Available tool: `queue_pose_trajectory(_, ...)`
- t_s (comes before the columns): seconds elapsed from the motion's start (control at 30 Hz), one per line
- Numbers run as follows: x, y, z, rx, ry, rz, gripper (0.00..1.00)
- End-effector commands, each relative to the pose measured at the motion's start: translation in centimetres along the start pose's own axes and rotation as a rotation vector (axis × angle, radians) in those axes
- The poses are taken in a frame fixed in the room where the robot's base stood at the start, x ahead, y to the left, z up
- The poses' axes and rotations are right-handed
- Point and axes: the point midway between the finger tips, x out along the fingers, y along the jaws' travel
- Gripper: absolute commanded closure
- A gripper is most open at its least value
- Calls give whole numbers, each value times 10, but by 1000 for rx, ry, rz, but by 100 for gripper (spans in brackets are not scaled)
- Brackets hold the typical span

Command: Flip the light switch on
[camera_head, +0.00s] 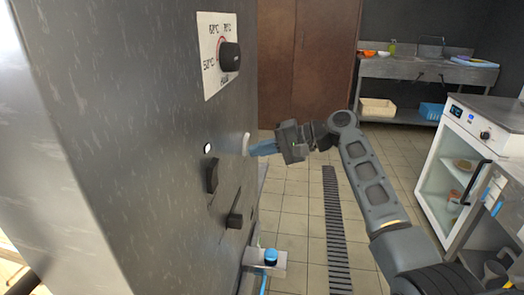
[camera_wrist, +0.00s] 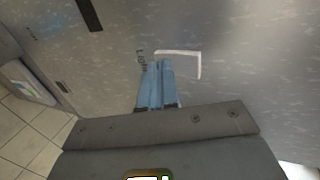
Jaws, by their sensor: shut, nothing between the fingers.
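A dark grey metal cabinet face fills the left of the head view. On it sit a black rocker-like switch (camera_head: 211,175), a small white round light (camera_head: 207,148) above it, and a black lever-like knob (camera_head: 235,218) lower right. I cannot tell for certain which is the light switch. My gripper (camera_head: 252,150) has its blue fingers shut and empty, pointing at the panel's right part, close to a white curved piece (camera_head: 246,144). In the wrist view the shut fingers (camera_wrist: 158,64) point at the grey surface beside a white angular outline (camera_wrist: 190,53); contact cannot be told.
A white plate with a black temperature dial (camera_head: 229,57) is higher on the panel. A blue-capped fitting (camera_head: 270,257) sticks out below. A glass-door cabinet (camera_head: 455,165) stands right and a sink counter (camera_head: 430,70) at the back. Tiled floor between is clear, with a drain grate (camera_head: 335,230).

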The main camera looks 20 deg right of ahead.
Motion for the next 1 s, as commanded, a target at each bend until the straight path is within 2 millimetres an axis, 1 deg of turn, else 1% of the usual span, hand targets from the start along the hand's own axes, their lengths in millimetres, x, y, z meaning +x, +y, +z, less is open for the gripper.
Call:
queue_pose_trajectory(0.27, 2, -1, 1, -2, -3, 9, 100)
queue_pose_trajectory(0.63, -4, -18, 1, -4, -3, 5, 100)
queue_pose_trajectory(1.0, -4, -19, 1, -6, -3, 4, 100)
